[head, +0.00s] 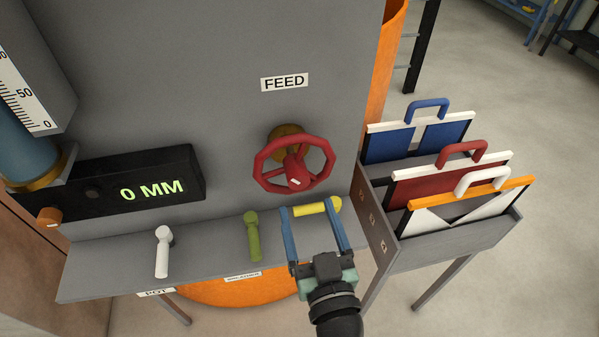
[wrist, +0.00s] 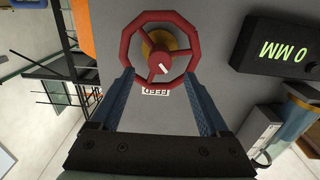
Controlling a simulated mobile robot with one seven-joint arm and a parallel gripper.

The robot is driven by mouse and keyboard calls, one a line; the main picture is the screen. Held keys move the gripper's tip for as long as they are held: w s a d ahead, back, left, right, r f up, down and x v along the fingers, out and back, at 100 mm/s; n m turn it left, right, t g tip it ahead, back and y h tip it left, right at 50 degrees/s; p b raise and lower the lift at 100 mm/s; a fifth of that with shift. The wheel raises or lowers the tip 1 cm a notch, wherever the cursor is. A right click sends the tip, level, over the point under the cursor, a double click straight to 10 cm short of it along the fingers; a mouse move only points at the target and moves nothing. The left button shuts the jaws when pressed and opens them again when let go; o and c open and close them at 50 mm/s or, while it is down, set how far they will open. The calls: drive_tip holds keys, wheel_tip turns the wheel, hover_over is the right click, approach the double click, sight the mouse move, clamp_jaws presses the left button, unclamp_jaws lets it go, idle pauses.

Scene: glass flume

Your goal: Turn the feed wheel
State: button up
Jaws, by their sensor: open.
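The red feed wheel (head: 295,165) is mounted on the grey panel below the FEED label (head: 284,82), on a brass-coloured hub. It has a white mark near its centre. My gripper (head: 308,207) is open, with its two blue fingers pointing up toward the wheel from below in the head view. In the wrist view the wheel (wrist: 160,50) lies beyond the open fingertips (wrist: 158,78), which appear near its rim on either side. I cannot tell whether they touch it. Nothing is held between the fingers.
A black display (head: 150,188) reading 0 MM is left of the wheel. White (head: 163,252), green (head: 253,236) and yellow (head: 318,206) handles sit on the ledge below, the yellow one close to my fingers. A grey rack (head: 410,250) with handled panels stands at right.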

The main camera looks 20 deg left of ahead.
sight(299, 184)
drive_tip(key=p+x, duration=0.2)
drive_tip(key=x, duration=0.5)
clamp_jaws()
idle(0.3)
idle(1.1)
